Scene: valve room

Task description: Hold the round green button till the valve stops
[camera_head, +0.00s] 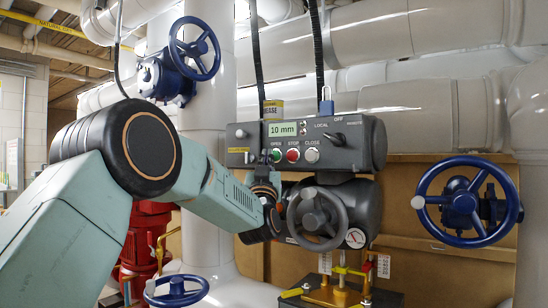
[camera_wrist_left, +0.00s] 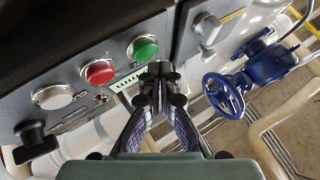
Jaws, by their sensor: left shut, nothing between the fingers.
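The round green button (camera_head: 276,154) is the leftmost of three on the grey control box (camera_head: 350,142), under a display reading 10 mm. It also shows in the left wrist view (camera_wrist_left: 142,47), uncovered. My left gripper (camera_head: 266,170) is just below and in front of the green button; its shut, empty fingertips (camera_wrist_left: 160,70) show right beside the button's lower edge in the left wrist view. I cannot tell whether they touch the box. The valve actuator with a grey handwheel (camera_head: 334,220) is below the box. My right gripper is not in view.
The red stop button (camera_head: 293,155) and white close button (camera_head: 311,155) are right of the green one. A black selector knob (camera_head: 335,138) is farther right. Blue handwheels (camera_head: 422,190) stand at right and upper left (camera_head: 212,62). Large white pipes run behind.

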